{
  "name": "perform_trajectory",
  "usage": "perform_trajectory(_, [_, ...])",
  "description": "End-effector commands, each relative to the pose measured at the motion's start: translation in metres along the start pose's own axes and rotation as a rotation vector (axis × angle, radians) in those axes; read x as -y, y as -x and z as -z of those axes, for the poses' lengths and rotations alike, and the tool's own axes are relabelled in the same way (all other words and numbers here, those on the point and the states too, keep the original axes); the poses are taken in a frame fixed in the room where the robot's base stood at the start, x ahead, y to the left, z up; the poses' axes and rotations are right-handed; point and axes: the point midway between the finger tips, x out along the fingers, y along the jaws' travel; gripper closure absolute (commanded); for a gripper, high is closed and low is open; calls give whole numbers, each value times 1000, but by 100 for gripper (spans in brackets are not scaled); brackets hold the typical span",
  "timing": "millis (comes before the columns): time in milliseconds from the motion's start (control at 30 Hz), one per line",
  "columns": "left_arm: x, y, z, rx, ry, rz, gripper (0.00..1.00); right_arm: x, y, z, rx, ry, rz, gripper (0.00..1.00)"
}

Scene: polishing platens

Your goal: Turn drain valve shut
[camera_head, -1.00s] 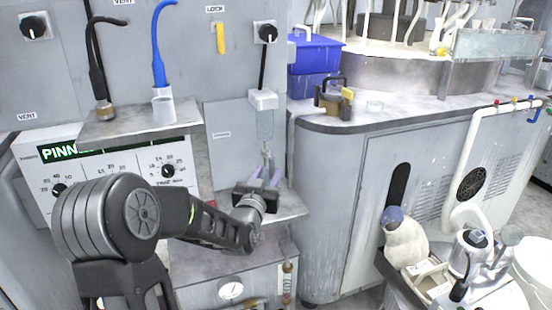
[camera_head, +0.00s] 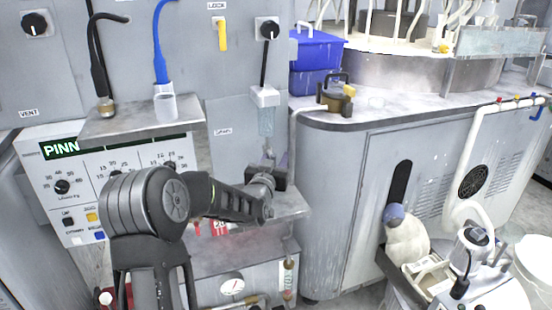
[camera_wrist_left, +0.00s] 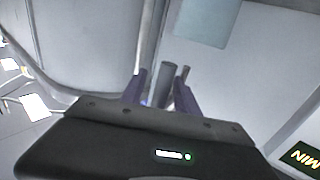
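In the left wrist view two purple fingers (camera_wrist_left: 162,96) stand apart. A grey upright cylindrical part (camera_wrist_left: 167,78) shows between them, with a gap on its left side; it may be the drain valve's lever, but I cannot tell for sure. A second thin rod (camera_wrist_left: 184,74) stands close to the right finger. In the head view my wrist hides most of the fingers and the part's lower end. My right gripper is not in view.
A small metal shelf (camera_head: 285,202) lies just below the gripper. A shelf with a blue-hose fitting (camera_head: 163,104) is up left, and a control panel (camera_head: 60,165) is behind my arm. The grey polishing cabinet (camera_head: 345,190) stands close on the right.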

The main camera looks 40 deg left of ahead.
Motion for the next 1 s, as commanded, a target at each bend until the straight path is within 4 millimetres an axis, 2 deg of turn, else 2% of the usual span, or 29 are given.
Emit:
perform_trajectory(100, [0, 0, 0, 0, 0, 0, 63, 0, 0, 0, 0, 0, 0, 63])
perform_trajectory(567, [0, 0, 0, 0, 0, 0, 100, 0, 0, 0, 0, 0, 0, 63])
perform_trajectory(1000, [0, 0, 0, 1, -3, 0, 100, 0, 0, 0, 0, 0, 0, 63])
